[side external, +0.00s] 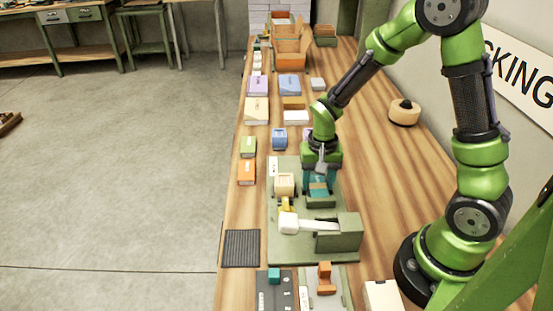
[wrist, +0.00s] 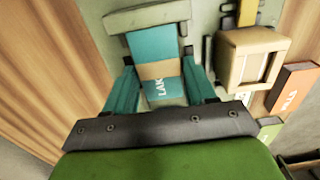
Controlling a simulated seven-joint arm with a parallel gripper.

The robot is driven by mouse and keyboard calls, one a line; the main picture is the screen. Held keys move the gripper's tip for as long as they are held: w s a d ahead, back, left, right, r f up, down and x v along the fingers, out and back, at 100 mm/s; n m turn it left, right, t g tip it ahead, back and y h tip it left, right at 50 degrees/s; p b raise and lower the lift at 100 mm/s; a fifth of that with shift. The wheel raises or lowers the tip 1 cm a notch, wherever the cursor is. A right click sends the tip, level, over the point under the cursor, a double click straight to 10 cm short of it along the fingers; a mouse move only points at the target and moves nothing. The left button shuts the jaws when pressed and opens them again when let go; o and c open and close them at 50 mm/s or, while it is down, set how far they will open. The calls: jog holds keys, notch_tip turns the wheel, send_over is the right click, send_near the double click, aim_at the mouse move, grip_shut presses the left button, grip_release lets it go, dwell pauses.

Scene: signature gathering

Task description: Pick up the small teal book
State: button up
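The small teal book (wrist: 158,45) has a tan band and pale lettering. In the wrist view it lies between the two fingers of my gripper (wrist: 158,62), with its far end against a grey-green block (wrist: 148,14). My gripper (side external: 319,180) has teal fingers and points down over the green board (side external: 284,250) in the side view. The fingers are spread, one on each side of the book. Contact with the book cannot be made out. In the side view, the fingers partly hide the book.
Beside my gripper stand a light wooden box (side external: 285,184) and an orange box (wrist: 292,88). A green block with a white-headed mallet (side external: 308,225) is in front. Other books and boxes line the bench behind. A round wooden object (side external: 404,112) sits on the right; bare bench lies around it.

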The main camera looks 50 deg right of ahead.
jog(key=c, duration=0.7)
